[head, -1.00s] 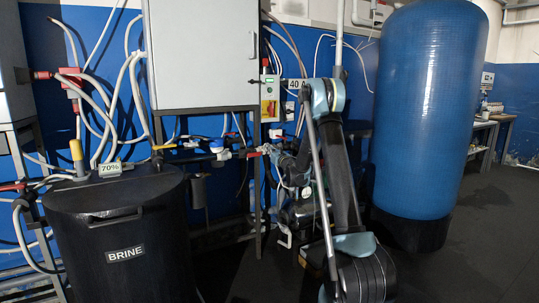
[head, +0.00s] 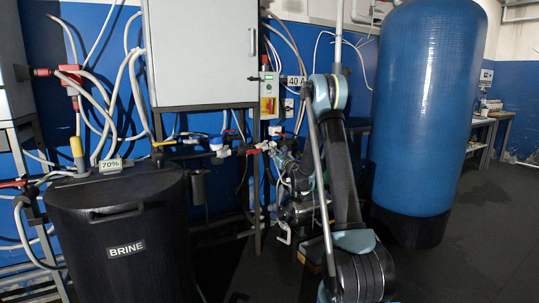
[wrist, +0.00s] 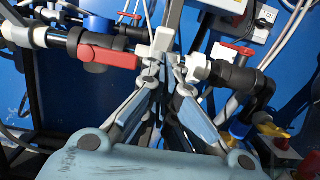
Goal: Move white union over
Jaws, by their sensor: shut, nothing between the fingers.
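In the wrist view, the white union (wrist: 199,68) is on the horizontal pipe just right of my gripper's fingertips. White plastic also shows behind and left of the tips, and the fingers hide part of it. My gripper (wrist: 165,66) is shut with nothing between its fingers. Its tips are right at the pipe line; whether they touch the union I cannot tell. In the head view, my gripper (head: 279,157) is small at the pipe line below the grey cabinet, and the union cannot be made out clearly there.
A red valve handle (wrist: 108,56) lies left of my fingers, and a black elbow (wrist: 240,76) right of them. The black brine tank (head: 125,240) stands left, the grey cabinet (head: 200,55) above, and the blue tank (head: 425,110) right. Open floor (head: 470,245) lies at the right.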

